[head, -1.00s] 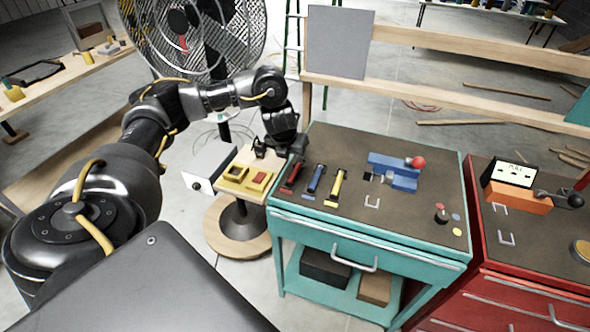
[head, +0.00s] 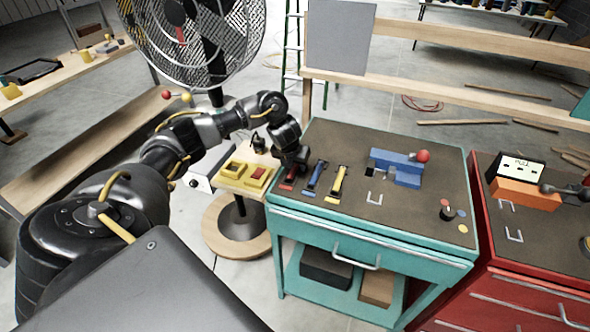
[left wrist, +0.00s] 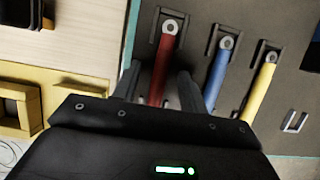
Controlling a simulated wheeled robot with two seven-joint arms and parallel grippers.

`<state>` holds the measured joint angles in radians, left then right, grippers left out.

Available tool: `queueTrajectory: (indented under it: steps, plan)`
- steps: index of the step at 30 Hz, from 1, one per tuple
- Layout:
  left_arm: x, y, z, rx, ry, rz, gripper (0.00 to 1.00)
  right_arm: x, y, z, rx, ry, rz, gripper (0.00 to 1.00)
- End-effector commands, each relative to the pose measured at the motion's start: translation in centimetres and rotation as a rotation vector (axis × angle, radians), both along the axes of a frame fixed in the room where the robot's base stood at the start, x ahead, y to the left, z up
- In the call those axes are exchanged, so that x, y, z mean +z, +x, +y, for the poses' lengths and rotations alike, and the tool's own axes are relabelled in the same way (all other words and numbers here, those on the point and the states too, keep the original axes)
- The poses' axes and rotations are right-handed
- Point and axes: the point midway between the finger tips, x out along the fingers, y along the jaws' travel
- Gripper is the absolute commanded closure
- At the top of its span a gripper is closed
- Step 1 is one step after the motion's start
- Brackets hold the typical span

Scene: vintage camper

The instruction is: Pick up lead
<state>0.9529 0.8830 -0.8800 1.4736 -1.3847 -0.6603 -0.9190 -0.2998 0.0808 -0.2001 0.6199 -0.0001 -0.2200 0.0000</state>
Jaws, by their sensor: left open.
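Three leads, red (left wrist: 164,55), blue (left wrist: 217,75) and yellow (left wrist: 262,85), lie side by side in dark holders, each with a grey ring at one end. In the head view the red lead (head: 289,180), blue lead (head: 315,176) and yellow lead (head: 338,182) lie near the left edge of the teal cabinet top. My left gripper (head: 291,164) is open above the red lead. In the left wrist view its fingers (left wrist: 157,86) lie on either side of the red lead, whose lower part is partly hidden. I cannot tell whether they touch it. My right gripper is out of view.
A small stand (head: 240,186) with yellow trays is just left of the teal cabinet (head: 300,228). A blue vise-like block (head: 397,166) with a red ball sits right of the leads. A red cabinet (head: 490,262) stands at right. A large fan (head: 190,40) stands behind my arm.

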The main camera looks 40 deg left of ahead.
Motion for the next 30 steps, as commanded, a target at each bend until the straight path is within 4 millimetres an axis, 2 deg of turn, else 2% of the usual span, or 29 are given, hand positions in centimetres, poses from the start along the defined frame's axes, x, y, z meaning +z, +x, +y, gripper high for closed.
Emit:
queueTrajectory:
  steps: [8,18,30]
  plan:
    - [-0.31,0.11,0.01,-0.001,0.0,0.0,0.57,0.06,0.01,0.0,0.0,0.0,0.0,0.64]
    - [-0.29,0.1,0.0,-0.001,0.0,0.0,1.0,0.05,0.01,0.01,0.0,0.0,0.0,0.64]
    - [0.3,0.16,-0.01,-0.002,0.0,-0.001,1.0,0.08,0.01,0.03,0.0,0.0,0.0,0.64]
